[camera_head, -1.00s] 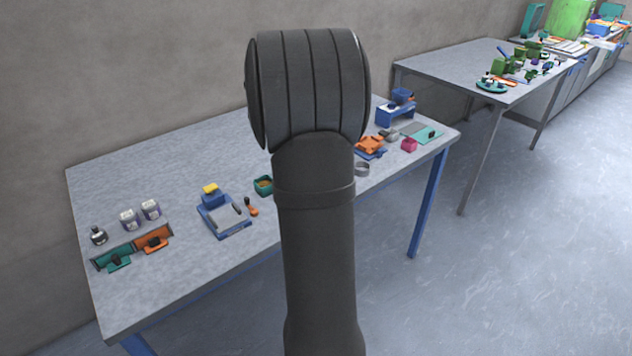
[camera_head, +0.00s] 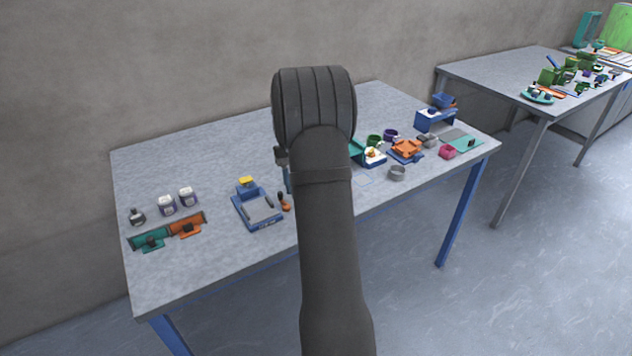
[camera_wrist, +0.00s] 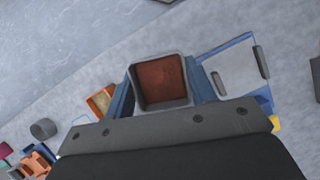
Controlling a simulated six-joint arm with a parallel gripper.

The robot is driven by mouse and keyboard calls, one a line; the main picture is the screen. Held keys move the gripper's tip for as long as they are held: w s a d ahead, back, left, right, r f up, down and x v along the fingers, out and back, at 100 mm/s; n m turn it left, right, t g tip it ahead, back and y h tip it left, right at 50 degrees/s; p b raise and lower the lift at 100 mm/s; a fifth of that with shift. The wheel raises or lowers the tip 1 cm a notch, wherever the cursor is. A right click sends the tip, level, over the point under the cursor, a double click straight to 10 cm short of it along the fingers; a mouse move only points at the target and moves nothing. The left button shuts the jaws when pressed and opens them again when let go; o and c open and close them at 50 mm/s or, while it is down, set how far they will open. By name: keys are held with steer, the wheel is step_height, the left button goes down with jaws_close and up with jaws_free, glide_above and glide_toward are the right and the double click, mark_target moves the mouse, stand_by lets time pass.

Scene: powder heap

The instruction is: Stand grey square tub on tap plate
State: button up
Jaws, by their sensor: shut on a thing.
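In the wrist view a grey square tub (camera_wrist: 162,104) with reddish-brown powder inside sits between the blue fingers of my gripper (camera_wrist: 162,84), which is shut on it. I look down into its open top. In the head view my dark arm hides the tub and most of the gripper. A blue-framed grey plate with dark side rails and a yellow-topped block, which looks like the tap plate (camera_head: 260,209), lies on the table left of my arm. Nothing stands on its bare surface. It also shows right of the tub in the wrist view (camera_wrist: 230,69).
An orange-handled tool (camera_head: 285,203) lies just right of the plate. A tub with tan contents (camera_wrist: 101,101) stands near my gripper. Jars (camera_head: 167,205) and teal and orange holders (camera_head: 187,228) are at the left. A grey ring-like cup (camera_head: 397,173) and an orange item (camera_head: 406,149) stand right.

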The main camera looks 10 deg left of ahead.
mark_target(252, 211)
steer(key=s+a+m+y, duration=0.3)
steer(key=a+m+y, duration=0.2)
steer(key=a+m, duration=0.9)
steer(key=shift+m+t, duration=0.4)
steer(key=shift+m, duration=0.1)
steer(key=shift+s+d+f, duration=0.1)
steer(key=shift+d+f, duration=0.15)
steer(key=shift+f, duration=0.7)
steer(key=shift+w+d+f, duration=0.1)
steer(key=shift+d+f, duration=0.15)
steer(key=shift+f, duration=0.65)
steer(key=shift+s+d+f, duration=0.1)
steer(key=shift+d+f, duration=0.15)
steer(key=shift+f, duration=0.7)
steer(key=shift+f, duration=0.5)
steer(key=o, duration=1.5)
steer(key=shift+r, duration=0.1)
step_height(252, 211, up, 7)
steer(key=shift+f, duration=0.1)
